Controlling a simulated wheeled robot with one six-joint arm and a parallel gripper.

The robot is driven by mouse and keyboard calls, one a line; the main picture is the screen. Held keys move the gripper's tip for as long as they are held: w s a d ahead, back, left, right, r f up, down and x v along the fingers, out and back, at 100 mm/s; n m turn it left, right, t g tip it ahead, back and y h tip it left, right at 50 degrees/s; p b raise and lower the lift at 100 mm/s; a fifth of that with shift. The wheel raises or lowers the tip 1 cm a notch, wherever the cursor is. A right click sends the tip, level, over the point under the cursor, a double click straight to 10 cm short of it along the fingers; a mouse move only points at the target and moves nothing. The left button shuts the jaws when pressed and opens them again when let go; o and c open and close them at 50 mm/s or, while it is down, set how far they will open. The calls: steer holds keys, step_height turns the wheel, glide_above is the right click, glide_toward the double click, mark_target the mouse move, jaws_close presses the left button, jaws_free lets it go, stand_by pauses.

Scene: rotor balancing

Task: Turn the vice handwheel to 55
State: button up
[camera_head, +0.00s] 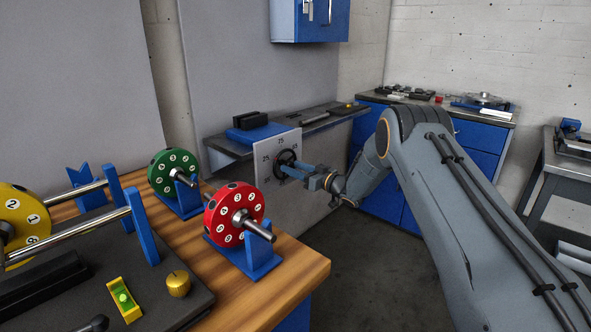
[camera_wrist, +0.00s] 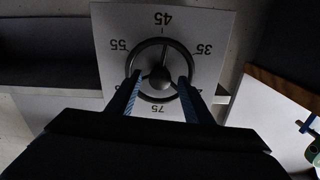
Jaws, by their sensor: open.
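The vice handwheel (camera_head: 285,158) is a dark ring with spokes on a pale dial plate (camera_head: 266,150) at the end of a wall shelf. In the wrist view the handwheel (camera_wrist: 160,92) shows nearly face on. The dial (camera_wrist: 113,18) there has 45 at the top, 55 at the left, 35 at the right and 75 at the bottom. My gripper (camera_wrist: 160,78) is open, its blue fingers over the left and right sides of the wheel's rim; contact cannot be told. In the head view my gripper (camera_head: 284,171) covers part of the wheel. I cannot tell the wheel's set value.
A wooden bench (camera_head: 298,275) at the front left carries a red rotor (camera_head: 222,232), a green rotor (camera_head: 160,183) and a yellow rotor (camera_head: 30,212). The shelf (camera_head: 225,146) holds a blue block (camera_head: 262,132). Blue cabinets (camera_head: 480,137) stand behind my arm. The floor between bench and cabinets is clear.

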steer(key=c, duration=1.1)
steer(key=shift+o, duration=0.2)
steer(key=shift+n, duration=0.3)
steer(key=m+b, duration=0.8)
steer(key=m, duration=0.3)
steer(key=m+b, duration=0.9)
steer(key=m, duration=0.3)
steer(key=m+b, duration=0.9)
steer(key=m, duration=0.3)
steer(key=shift+s+f, duration=0.1)
steer(key=shift+f, duration=0.25)
steer(key=shift+r, duration=0.1)
